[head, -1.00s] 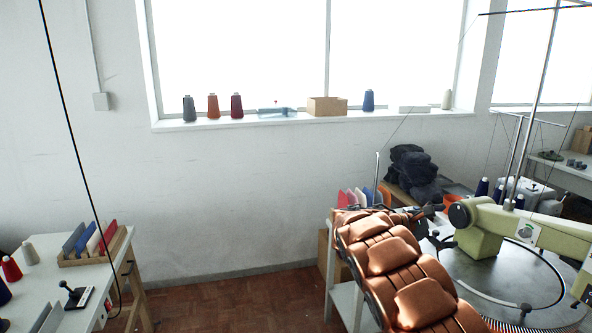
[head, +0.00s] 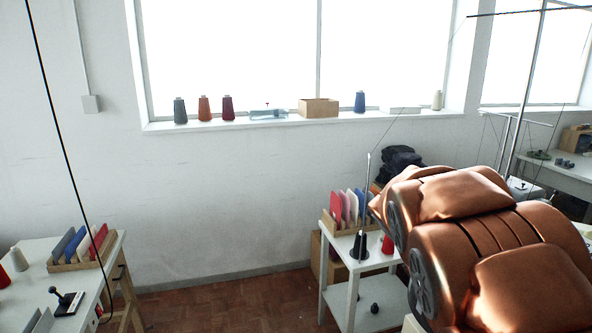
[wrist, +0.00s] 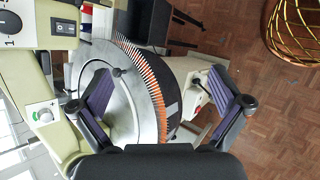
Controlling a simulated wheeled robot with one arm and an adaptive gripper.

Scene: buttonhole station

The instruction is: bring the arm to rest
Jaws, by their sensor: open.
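My copper-coloured arm fills the lower right of the head view, large and close, and hides most of what stands behind it. My gripper does not show in the head view. In the wrist view my gripper (wrist: 160,90) is open, its two purple-padded fingers wide apart with nothing held between them. Behind the fingers is the pale green machine (wrist: 28,85) with a round metal plate (wrist: 128,105) edged by a row of orange pieces. I cannot tell how far the fingers are from the plate.
A white trolley (head: 340,292) holds a rack of coloured panels and thread cones, close to my arm's left side. A white table (head: 30,258) stands at the left. Brown floor (head: 230,302) between them is clear. A wire basket (wrist: 295,30) stands on the floor in the wrist view.

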